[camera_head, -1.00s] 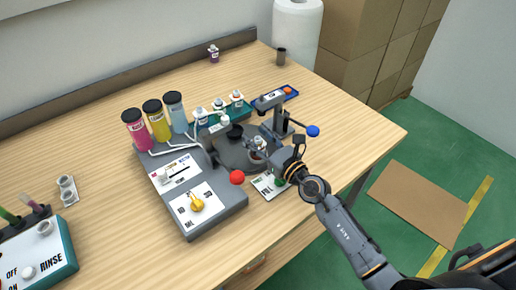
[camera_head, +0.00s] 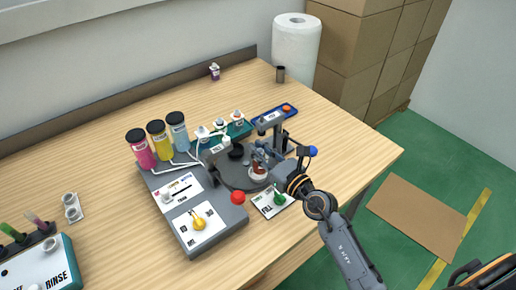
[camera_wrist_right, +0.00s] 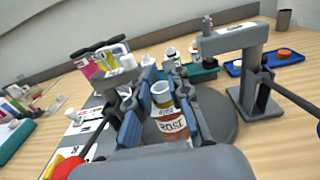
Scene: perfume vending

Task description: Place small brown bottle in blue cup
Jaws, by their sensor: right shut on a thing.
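My right gripper (camera_head: 261,160) reaches in from the right over the round grey turntable (camera_head: 232,180) of the dispensing machine. It is shut on a small brown bottle (camera_head: 258,173) with a white label. In the right wrist view the brown bottle (camera_wrist_right: 170,122) stands nearly upright between the blue finger pads of the gripper (camera_wrist_right: 162,115), and its label reads ROSE. I cannot tell whether its base touches the turntable. I cannot make out a blue cup in either view. My left gripper is not in view.
A grey press with a blue-knobbed lever (camera_head: 312,151) stands close to the right gripper. A red ball knob (camera_head: 237,197) and a green knob (camera_head: 279,198) are in front. Pink, yellow and blue canisters (camera_head: 158,140) stand behind left. A blue tray (camera_head: 275,115) lies behind.

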